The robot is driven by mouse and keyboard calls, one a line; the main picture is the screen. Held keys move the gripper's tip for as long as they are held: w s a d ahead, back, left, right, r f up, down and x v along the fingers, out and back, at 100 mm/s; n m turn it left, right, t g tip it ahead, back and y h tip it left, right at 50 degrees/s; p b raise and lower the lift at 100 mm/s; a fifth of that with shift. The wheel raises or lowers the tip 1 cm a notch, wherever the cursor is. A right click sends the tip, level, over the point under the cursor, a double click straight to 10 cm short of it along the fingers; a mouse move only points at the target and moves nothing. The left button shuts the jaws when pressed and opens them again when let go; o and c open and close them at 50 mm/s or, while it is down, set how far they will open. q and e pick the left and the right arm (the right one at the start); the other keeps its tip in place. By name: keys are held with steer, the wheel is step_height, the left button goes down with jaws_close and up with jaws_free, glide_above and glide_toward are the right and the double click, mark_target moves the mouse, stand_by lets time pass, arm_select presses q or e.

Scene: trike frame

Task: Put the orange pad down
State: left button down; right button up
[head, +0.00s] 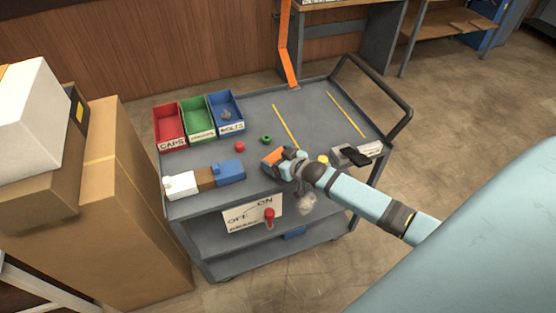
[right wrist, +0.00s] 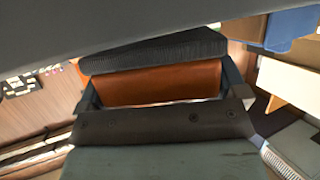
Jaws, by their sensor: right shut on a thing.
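The orange pad (head: 272,157) is in my right gripper (head: 280,158), above the front middle of the grey cart top in the head view. The right gripper is shut on it. In the right wrist view the orange pad (right wrist: 160,84) fills the space between the dark finger parts, with a dark ribbed piece along its upper side. Whether the pad touches the cart top cannot be told. My left gripper is not in view.
The grey cart (head: 250,118) holds red (head: 169,128), green (head: 198,118) and blue (head: 227,110) bins at back left. Bare top lies between the yellow lines.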

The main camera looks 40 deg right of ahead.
steer(key=shift+f, duration=0.45)
steer(key=shift+f, duration=0.15)
steer(key=o, duration=0.7)
steer(key=shift+c, duration=0.2)
steer(key=shift+r, duration=0.25)
steer(key=v, duration=1.1)
steer(key=s+a+f+g, duration=0.1)
steer(key=s+a+f, duration=0.2)
steer(key=s+a, duration=0.5)
steer(key=s+a+f+n+g+y, duration=0.1)
steer(key=s+a+f, duration=0.2)
steer(key=s+a, duration=0.5)
steer(key=a, duration=0.3)
steer(key=shift+s+g, duration=0.3)
steer(key=shift+s, duration=0.1)
